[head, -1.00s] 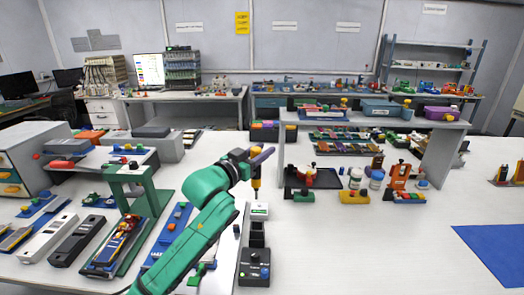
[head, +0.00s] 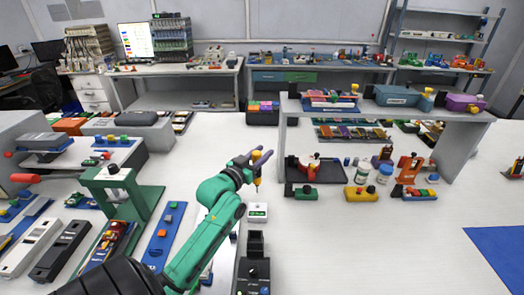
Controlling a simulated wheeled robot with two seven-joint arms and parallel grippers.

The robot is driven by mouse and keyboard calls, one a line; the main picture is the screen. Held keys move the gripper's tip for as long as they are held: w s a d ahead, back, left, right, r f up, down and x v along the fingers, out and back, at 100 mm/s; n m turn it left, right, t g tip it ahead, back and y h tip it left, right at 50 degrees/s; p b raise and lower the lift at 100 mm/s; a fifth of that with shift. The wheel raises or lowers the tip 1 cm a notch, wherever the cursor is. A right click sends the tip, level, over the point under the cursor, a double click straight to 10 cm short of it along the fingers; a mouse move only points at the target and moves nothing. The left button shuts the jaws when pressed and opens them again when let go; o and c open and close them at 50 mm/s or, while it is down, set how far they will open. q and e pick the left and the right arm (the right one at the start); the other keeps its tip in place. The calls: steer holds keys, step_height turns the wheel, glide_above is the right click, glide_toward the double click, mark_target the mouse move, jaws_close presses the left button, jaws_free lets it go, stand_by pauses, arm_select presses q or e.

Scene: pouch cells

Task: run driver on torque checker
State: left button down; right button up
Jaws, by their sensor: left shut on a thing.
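A small white box with a green patch, which looks like the torque checker (head: 257,210), sits on the table just below the driver's tip. A small gap shows between the tip and the box. A black stand (head: 255,244) and a black unit with a round knob (head: 252,270) are in front of the box. My right gripper is not in view.
A green press-like frame (head: 115,192) and long tool trays (head: 165,235) are to the left. A dark tray (head: 318,176), a yellow block (head: 360,198) and white jars stand to the right, before a grey shelf (head: 440,135).

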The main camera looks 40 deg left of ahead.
arm_select(q)
step_height(320, 180, down, 6)
steer(key=b, duration=0.3)
steer(key=shift+w+a+f, duration=0.15)
steer(key=shift+w, duration=0.1)
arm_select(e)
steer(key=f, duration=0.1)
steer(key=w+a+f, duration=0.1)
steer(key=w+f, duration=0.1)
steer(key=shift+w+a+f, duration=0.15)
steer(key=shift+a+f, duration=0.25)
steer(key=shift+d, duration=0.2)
arm_select(q)
steer(key=shift+p, duration=0.5)
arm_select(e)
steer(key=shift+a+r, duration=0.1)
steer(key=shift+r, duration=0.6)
arm_select(q)
steer(key=shift+s+f+b, duration=0.1)
steer(key=shift+f+b, duration=0.2)
steer(key=shift+f, duration=0.2)
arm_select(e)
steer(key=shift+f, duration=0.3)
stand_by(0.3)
arm_select(q)
steer(key=shift+f, duration=0.2)
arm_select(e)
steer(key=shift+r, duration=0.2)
